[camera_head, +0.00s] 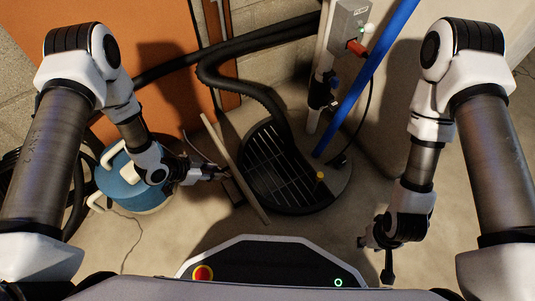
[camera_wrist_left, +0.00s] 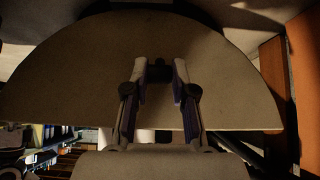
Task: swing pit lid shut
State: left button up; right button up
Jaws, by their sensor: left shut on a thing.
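The pit lid (camera_head: 240,177) is a thin beige panel seen nearly edge-on in the head view, standing steeply tilted at the left side of the round pit (camera_head: 293,205). In the left wrist view the lid (camera_wrist_left: 60,75) is a broad half disc filling much of the picture. My left gripper (camera_head: 222,175) is at the lid's left face, shut on a small dark part there, perhaps its handle; its fingers (camera_wrist_left: 160,75) show in front of the lid in the wrist view. My right gripper (camera_head: 375,252) hangs low at the right, away from the lid; its finger opening is unclear.
A dark grate (camera_head: 272,160) shows in the pit, with a yellow-topped part (camera_head: 319,177) at its right. A black corrugated hose (camera_head: 240,90) and a blue pipe (camera_head: 368,75) run down to the pit. A blue-and-white tank (camera_head: 130,185) stands left, close to my left arm.

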pick_arm(q)
jog(key=shift+w+d+r+p, duration=0.2)
jog(key=shift+w+d+r, duration=0.2)
jog(key=shift+w+d, duration=0.35)
jog(key=shift+w+d+r+p, duration=0.2)
jog(key=shift+w+d+r, duration=0.2)
jog(key=shift+d, duration=0.5)
jog(key=shift+w+d, duration=0.1)
jog(key=shift+w+d, duration=0.15)
jog(key=shift+d, duration=0.1)
jog(key=shift+w+d+r, duration=0.1)
jog(key=shift+w+d, duration=0.4)
jog(key=shift+d, duration=0.2)
jog(key=shift+w+d, duration=0.45)
jog(key=shift+d, duration=0.25)
